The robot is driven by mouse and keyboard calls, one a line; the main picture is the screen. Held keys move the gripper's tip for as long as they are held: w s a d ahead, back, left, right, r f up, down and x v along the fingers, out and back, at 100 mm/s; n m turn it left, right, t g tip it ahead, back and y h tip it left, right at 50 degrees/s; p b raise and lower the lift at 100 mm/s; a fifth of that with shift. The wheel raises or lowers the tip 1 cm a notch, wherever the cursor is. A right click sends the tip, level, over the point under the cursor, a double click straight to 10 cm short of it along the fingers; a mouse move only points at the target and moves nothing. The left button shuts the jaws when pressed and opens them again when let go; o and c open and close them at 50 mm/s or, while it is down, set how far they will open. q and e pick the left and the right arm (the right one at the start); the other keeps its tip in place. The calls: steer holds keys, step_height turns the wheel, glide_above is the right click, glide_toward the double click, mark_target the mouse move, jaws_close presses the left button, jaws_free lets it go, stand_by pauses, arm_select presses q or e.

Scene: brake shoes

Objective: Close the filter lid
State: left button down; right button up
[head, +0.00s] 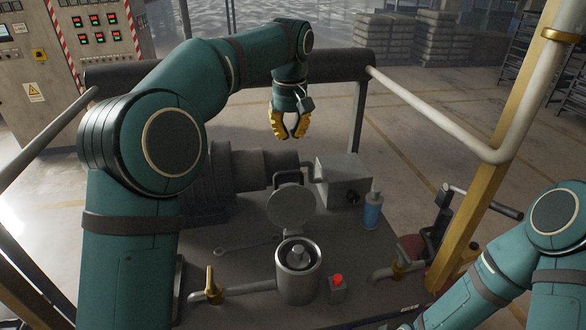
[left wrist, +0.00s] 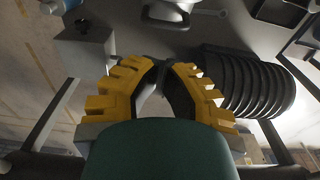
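The filter housing (head: 298,284) is a grey metal cylinder near the front of the workbench. Its top is open and a light inner part shows inside. The round grey filter lid (head: 291,206) stands raised, tilted up behind the housing opening. My left gripper (head: 290,137) has yellow fingers and hangs above and behind the lid, apart from it. In the left wrist view its fingers (left wrist: 166,66) show a gap between the tips with nothing held. My right arm enters at the lower right of the head view, but its gripper is out of view.
A ribbed motor (head: 235,175) lies left of the lid; it also shows in the left wrist view (left wrist: 245,85). A grey box (head: 343,180) and blue bottle (head: 373,211) stand right. A red button (head: 338,282) and yellow-handled valve (head: 211,285) flank the housing. A wrench (head: 245,248) lies behind.

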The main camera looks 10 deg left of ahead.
arm_select(q)
steer(key=b, duration=0.2)
glide_above(293, 188)
steer(key=w+a, duration=0.2)
steer(key=w, duration=0.2)
step_height(293, 188, down, 7)
steer(key=s, duration=0.1)
steer(key=s+d, duration=0.1)
steer(key=s, duration=0.1)
steer(key=shift+d+f, duration=0.35)
steer(key=shift+f, duration=0.05)
steer(key=shift+s+d+f, duration=0.15)
steer(key=shift+s, duration=0.25)
steer(key=shift+b, duration=0.3)
